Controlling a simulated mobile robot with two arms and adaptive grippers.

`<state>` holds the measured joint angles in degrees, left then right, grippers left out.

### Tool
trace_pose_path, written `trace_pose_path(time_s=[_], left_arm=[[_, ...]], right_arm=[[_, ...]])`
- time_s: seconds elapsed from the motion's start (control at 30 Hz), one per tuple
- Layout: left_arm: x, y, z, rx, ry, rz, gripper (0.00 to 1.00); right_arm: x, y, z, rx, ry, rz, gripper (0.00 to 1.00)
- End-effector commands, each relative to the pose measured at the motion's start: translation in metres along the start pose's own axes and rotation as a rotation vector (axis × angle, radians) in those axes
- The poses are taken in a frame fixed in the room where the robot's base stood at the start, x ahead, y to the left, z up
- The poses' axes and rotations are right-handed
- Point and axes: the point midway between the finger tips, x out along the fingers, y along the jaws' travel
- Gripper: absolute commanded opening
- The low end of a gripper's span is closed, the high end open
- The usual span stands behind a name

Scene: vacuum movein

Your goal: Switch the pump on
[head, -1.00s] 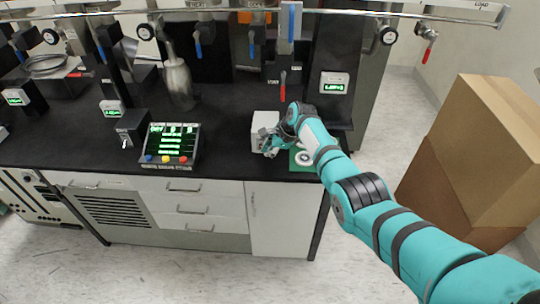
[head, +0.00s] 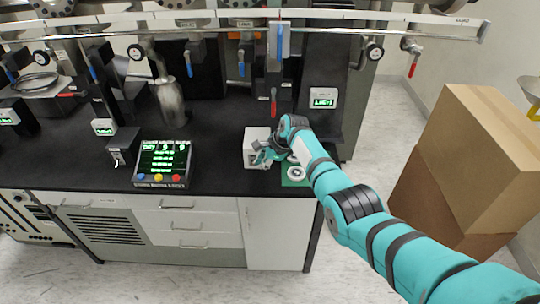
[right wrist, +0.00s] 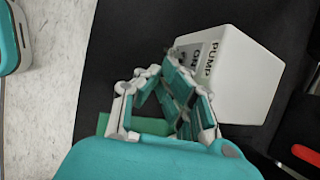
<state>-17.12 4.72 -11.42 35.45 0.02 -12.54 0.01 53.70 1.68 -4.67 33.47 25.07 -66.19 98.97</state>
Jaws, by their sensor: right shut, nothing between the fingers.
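The pump switch is a small white box (head: 256,148) on the black bench top, near its front right. In the right wrist view the white box (right wrist: 247,80) shows the words "PUMP" and "ON" on a grey label plate (right wrist: 196,60). My right gripper (head: 264,157) is shut and empty at the box's front. In the right wrist view its fingertips (right wrist: 165,70) are close beside the label face. I cannot tell whether they touch it. The switch lever is hidden or too small to make out. My left gripper is not in view.
A green pad with a white ring (head: 296,174) lies right of the box. A control panel (head: 163,163) with coloured buttons stands to its left. A red-handled valve (head: 273,102) hangs behind. Cardboard boxes (head: 470,165) are stacked on the right.

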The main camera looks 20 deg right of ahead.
Motion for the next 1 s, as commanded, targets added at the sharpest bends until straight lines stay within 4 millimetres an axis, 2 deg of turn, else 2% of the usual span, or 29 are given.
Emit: trace_pose_path(time_s=[0.07, 0.23, 0.5, 0.7, 1.0], left_arm=[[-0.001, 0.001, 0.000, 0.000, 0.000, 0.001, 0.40], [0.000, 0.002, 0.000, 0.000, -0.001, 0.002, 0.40], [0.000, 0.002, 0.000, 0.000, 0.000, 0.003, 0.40], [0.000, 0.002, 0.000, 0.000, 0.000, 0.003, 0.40], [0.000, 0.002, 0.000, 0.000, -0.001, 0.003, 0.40]], right_arm=[[-0.009, -0.004, 0.007, -0.003, -0.014, -0.010, 0.00], [-0.028, -0.002, 0.004, -0.003, -0.009, -0.008, 0.00], [-0.078, -0.002, 0.000, -0.001, -0.004, -0.005, 0.00], [-0.106, -0.001, -0.002, 0.001, -0.001, -0.001, 0.00], [-0.116, 0.000, -0.003, 0.002, 0.001, 0.001, 0.00]])
